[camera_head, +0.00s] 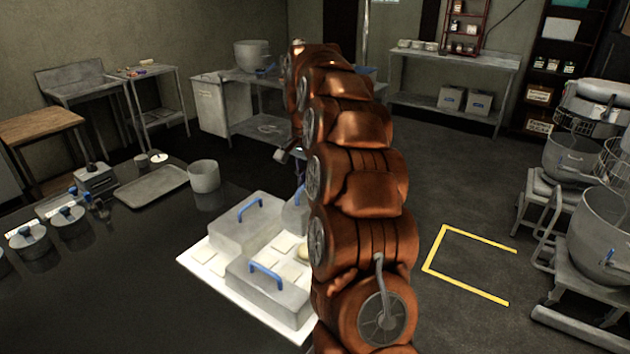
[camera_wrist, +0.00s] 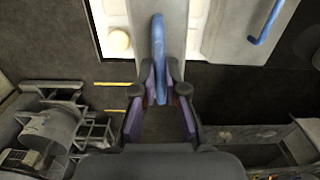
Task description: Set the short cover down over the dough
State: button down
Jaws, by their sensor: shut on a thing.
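My gripper (camera_wrist: 160,98) is shut on the upright blue handle (camera_wrist: 158,50) of a grey metal cover (camera_wrist: 176,30) in the wrist view. In the head view this cover (camera_head: 291,217) shows only partly beside my arm, which hides the gripper. A pale round dough piece (camera_wrist: 119,40) lies on the white board (camera_wrist: 110,52) just left of the held cover, not under it. The dough (camera_head: 304,252) also shows in the head view, partly hidden by my arm. I cannot tell whether the cover's lower edge touches the board.
Two more grey covers with blue handles, one at the back (camera_head: 235,228) and one in front (camera_head: 262,292), stand on the white board (camera_head: 200,265) with flat pale squares around them. A tray (camera_head: 152,188) and a pot (camera_head: 204,176) stand behind on the dark table. Mixers stand at right.

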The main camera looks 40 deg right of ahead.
jog(key=shift+s+d+f+m, duration=0.15)
jog(key=shift+s+d+m, duration=0.35)
jog(key=shift+d, duration=0.4)
jog(key=shift+f, duration=0.2)
jog(key=shift+f+b, duration=0.5)
jog(key=shift+f, duration=2.15)
jog(key=shift+f+b, duration=1.4)
jog(key=shift+f, duration=1.4)
jog(key=shift+s+a+b, duration=0.1)
jog(key=shift+a+b, duration=0.05)
jog(key=shift+b, duration=0.15)
jog(key=shift+f, duration=0.5)
jog(key=c, duration=1.2)
grip_release()
